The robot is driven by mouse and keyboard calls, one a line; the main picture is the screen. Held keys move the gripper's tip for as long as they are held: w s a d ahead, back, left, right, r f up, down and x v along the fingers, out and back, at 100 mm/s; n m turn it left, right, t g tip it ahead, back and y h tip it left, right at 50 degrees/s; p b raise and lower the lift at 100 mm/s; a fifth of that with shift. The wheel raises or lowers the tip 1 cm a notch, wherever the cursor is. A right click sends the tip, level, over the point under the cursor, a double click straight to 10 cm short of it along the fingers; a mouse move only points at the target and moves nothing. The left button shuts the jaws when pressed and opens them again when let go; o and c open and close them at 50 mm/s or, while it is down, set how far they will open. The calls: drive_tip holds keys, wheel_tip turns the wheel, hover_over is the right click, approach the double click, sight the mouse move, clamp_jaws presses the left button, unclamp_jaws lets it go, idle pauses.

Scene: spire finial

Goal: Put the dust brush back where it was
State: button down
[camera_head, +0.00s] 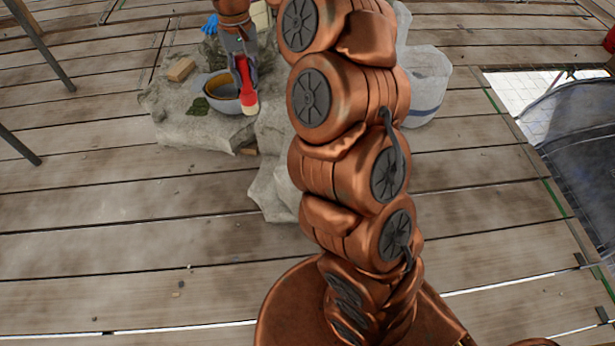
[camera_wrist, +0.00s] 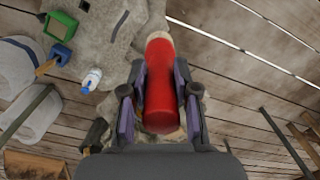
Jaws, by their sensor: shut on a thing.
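The dust brush (camera_wrist: 158,85) has a red handle and a pale bristle end. My gripper (camera_wrist: 158,105) is shut on its red handle, with one finger on each side in the wrist view. In the head view the brush (camera_head: 245,84) hangs from my gripper (camera_head: 242,62) with its pale end lowest, in front of a grey bowl (camera_head: 228,106) on the stone block. From these views I cannot tell whether the brush touches the bowl or the stone. My arm hides part of the area to the right.
A rough stone block (camera_head: 180,128) carries the bowl, a small wooden block (camera_head: 181,69) and a blue item (camera_head: 210,25). A white sack (camera_head: 428,85) stands to the right. The wrist view shows a white bottle (camera_wrist: 91,79) and a green box (camera_wrist: 60,26).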

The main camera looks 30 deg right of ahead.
drive_tip(key=s+d+f+b, duration=0.45)
drive_tip(key=s+f, duration=0.35)
drive_tip(key=f, duration=0.2)
drive_tip(key=s+d+f+b, duration=0.3)
drive_tip(key=s+f+b, duration=0.2)
drive_tip(key=s+f, duration=0.45)
drive_tip(key=s+d+f+b, duration=0.4)
drive_tip(key=s+f+b, duration=0.15)
drive_tip(key=f, duration=0.55)
drive_tip(key=w+d+f+b, duration=0.4)
drive_tip(key=w+d, duration=0.4)
drive_tip(key=w, duration=0.5)
drive_tip(key=shift+f+n+b, duration=0.4)
drive_tip(key=shift+f, duration=0.35)
drive_tip(key=c, duration=0.9)
unclamp_jaws()
drive_tip(key=shift+o, duration=0.2)
